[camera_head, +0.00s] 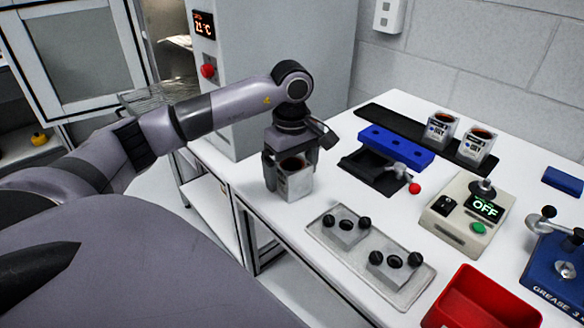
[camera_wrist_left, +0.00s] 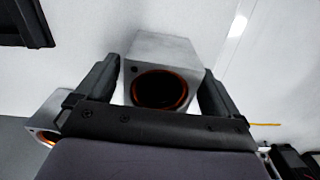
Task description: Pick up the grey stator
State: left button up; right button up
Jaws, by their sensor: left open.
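A grey stator (camera_head: 297,184), a block with a round copper-lined bore, stands upright on the white table near its left edge. My left gripper (camera_head: 289,171) is over it, pointing down, with its fingers open on either side of the stator. In the left wrist view the stator (camera_wrist_left: 165,52) sits between the two fingers of the left gripper (camera_wrist_left: 159,70), its bore facing the camera. I cannot tell whether a finger touches it. Two similar grey stators (camera_head: 441,130) (camera_head: 479,147) stand on a black mat at the back. My right gripper is not in view.
A blue block with a black fixture (camera_head: 395,145) stands right of the stator. A metal tray (camera_head: 402,296) with two black-knobbed parts lies in front. A beige OFF box (camera_head: 460,218), red bin (camera_head: 480,300) and blue grease press (camera_head: 560,268) stand to the right.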

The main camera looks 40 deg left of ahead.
pick_arm(q)
jog(key=shift+f, duration=0.25)
jog(key=c, duration=1.4)
jog(key=shift+r, duration=0.1)
jog(key=shift+c, duration=0.7)
